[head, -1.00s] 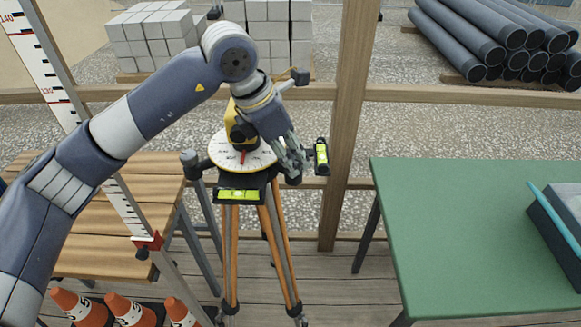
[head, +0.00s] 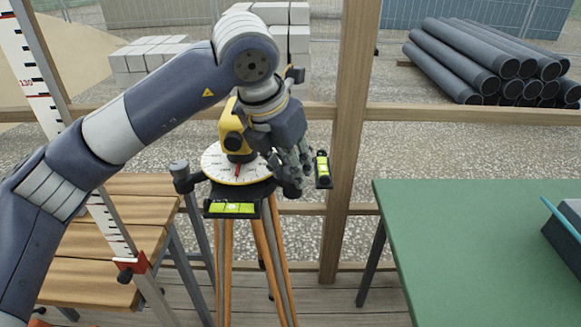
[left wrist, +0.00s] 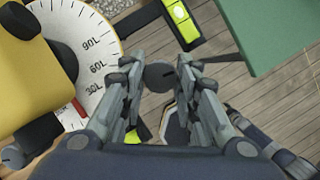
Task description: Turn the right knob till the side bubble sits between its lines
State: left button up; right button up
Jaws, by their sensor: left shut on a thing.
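The yellow survey instrument (head: 236,138) stands on a white dial (head: 214,164) on a tripod with orange legs (head: 262,245). The right knob (head: 292,190) is dark and sits at the right of the head; it also shows in the left wrist view (left wrist: 158,77). My left gripper (head: 292,168) comes down from above, its fingers shut on this knob. The side bubble vial (head: 322,167) is green, just right of the knob; it shows at the top of the left wrist view (left wrist: 182,18). I cannot tell its bubble from its lines.
A front vial (head: 232,208) and a left knob (head: 180,170) are on the same head. A green table (head: 470,240) is at right, a wooden bench (head: 115,240) at left. A striped staff (head: 105,220) stands beside the bench. A wooden post (head: 345,130) rises behind.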

dwell(0.3)
pick_arm(q)
jog(key=o, duration=1)
jog(key=shift+o, duration=0.2)
jog(key=shift+r, duration=0.3)
jog(key=v, duration=1.1)
jog(key=shift+s+r, duration=0.15)
jog(key=shift+r, duration=0.05)
jog(key=shift+a+f, duration=0.1)
